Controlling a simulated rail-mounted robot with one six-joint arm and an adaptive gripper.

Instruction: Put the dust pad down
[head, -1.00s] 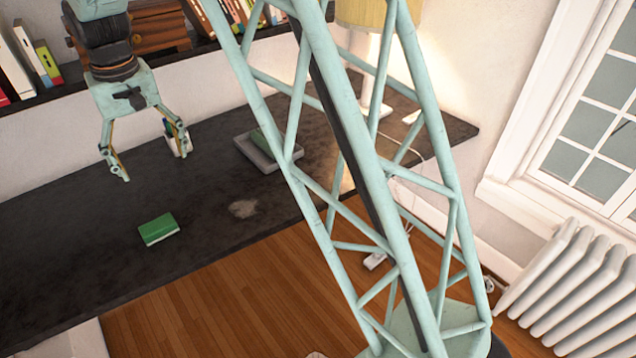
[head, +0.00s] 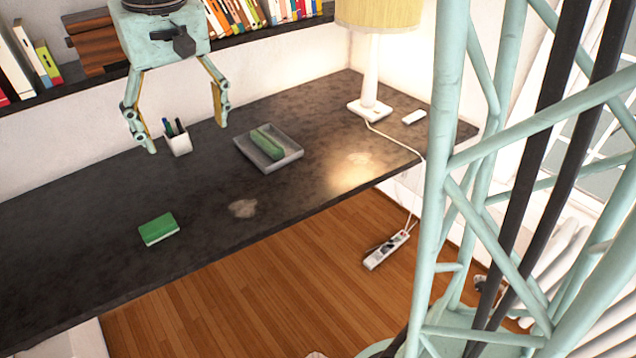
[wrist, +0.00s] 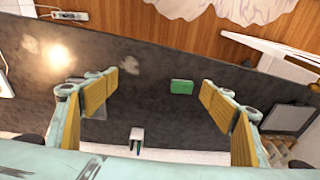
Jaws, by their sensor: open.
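My gripper (head: 186,135) is open and empty above the back of the dark desk. Its spread fingers also frame the wrist view (wrist: 167,78). A long green pad (head: 267,142), which looks like the dust pad, lies in a shallow grey tray (head: 291,155), to the right of my gripper and apart from it. A flat green block with a pale edge (head: 158,229) lies on the desk nearer the front edge; it also shows between the fingers in the wrist view (wrist: 181,86). The pad in the tray cannot be made out in the wrist view.
A white pen cup (head: 178,144) stands near my fingertips. A lit lamp (head: 369,75) stands at the desk's right end, its cord running to a power strip (head: 387,250) on the floor. A pale patch (head: 242,208) marks the desk (head: 80,230). Books line the shelf behind.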

